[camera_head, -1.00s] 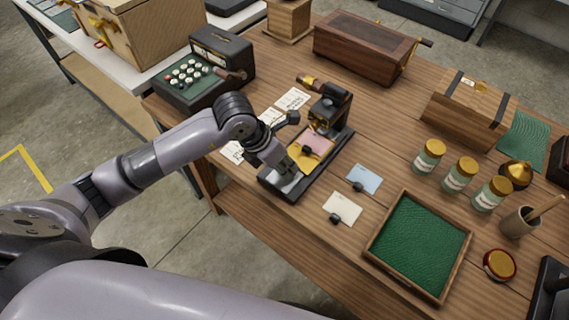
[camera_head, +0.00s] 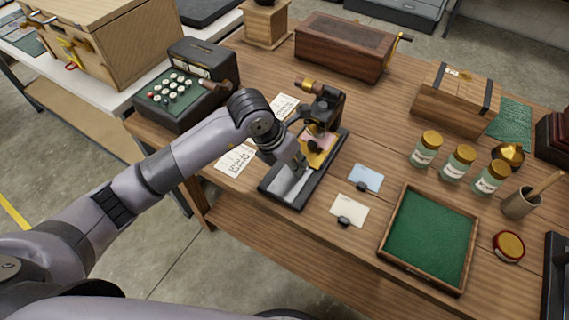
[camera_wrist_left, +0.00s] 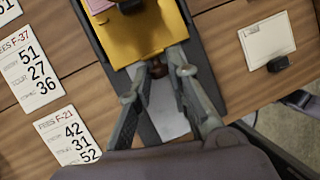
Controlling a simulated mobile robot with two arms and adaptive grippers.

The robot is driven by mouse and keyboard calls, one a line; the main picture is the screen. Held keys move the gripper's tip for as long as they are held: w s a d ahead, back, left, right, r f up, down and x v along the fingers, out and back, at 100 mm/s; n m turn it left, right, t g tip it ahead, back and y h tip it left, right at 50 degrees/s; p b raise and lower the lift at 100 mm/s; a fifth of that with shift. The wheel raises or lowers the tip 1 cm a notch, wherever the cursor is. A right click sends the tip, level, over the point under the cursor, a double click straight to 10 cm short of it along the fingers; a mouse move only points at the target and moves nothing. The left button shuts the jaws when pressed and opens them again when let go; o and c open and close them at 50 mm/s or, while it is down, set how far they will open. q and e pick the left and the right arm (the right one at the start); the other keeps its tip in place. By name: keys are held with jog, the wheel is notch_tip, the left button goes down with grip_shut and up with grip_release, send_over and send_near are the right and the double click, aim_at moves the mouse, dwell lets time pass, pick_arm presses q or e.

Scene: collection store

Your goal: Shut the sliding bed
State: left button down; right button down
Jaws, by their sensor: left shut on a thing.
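The sliding bed is a gold plate (camera_head: 318,158) on a dark base with a pale track (camera_head: 292,187). It carries a pink card (camera_head: 317,141) and lies partly under the dark press head (camera_head: 322,106). In the left wrist view the gold plate (camera_wrist_left: 142,38) fills the top middle. My left gripper (camera_head: 303,164) is at the plate's near edge. In the wrist view its fingers (camera_wrist_left: 158,70) are shut on a small brown knob at that edge. The plate's far end is hidden under the head. My right gripper is not in view.
A blue card (camera_head: 365,177) and a cream card (camera_head: 349,208) lie right of the device, with a green-lined tray (camera_head: 430,240) beyond. Fee slips (camera_head: 235,160) lie left, near a keyed machine (camera_head: 186,88). Jars (camera_head: 457,163) stand farther right.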

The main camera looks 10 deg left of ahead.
pick_arm(q)
jog(key=c, duration=1.8)
grip_release()
jog(key=shift+w+r, duration=0.15)
jog(key=shift+w, duration=0.1)
jog(key=shift+o, duration=1.4)
jog(key=v, duration=0.3)
jog(key=shift+r, duration=0.15)
jog(key=s+a, duration=0.2)
jog(key=a, duration=0.1)
jog(key=s+a, duration=0.5)
jog(key=a, duration=0.1)
jog(key=shift+s+a+f, duration=0.15)
jog(key=shift+s+f, duration=0.05)
jog(key=shift+s, duration=0.05)
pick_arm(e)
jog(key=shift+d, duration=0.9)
